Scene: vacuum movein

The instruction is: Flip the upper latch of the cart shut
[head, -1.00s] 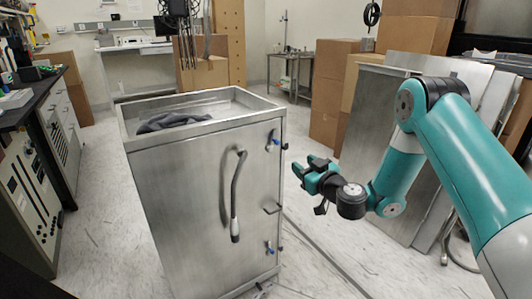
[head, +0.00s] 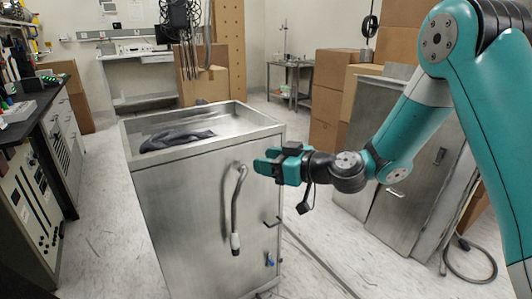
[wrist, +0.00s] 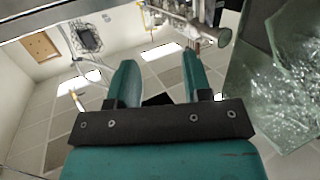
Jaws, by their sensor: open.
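The cart (head: 190,220) is a brushed-metal box with an open top, standing left of my arm. My gripper (head: 265,160) is at the upper right of its front face, level with the upper latch's place. The upper latch is hidden behind my gripper in the head view, and I cannot tell whether the fingers touch it. In the wrist view my gripper (wrist: 160,75) has its two teal fingers apart with nothing clearly between them. The lower latch (head: 269,259), with a blue lever, shows near the cart's lower right edge.
A curved handle (head: 236,210) stands out from the cart's front, and a small bracket (head: 272,222) sits right of it. Dark cloth (head: 175,140) lies in the cart's top. Metal cabinets (head: 400,205) and cardboard boxes (head: 335,85) stand right and behind. Floor left of the cart is clear.

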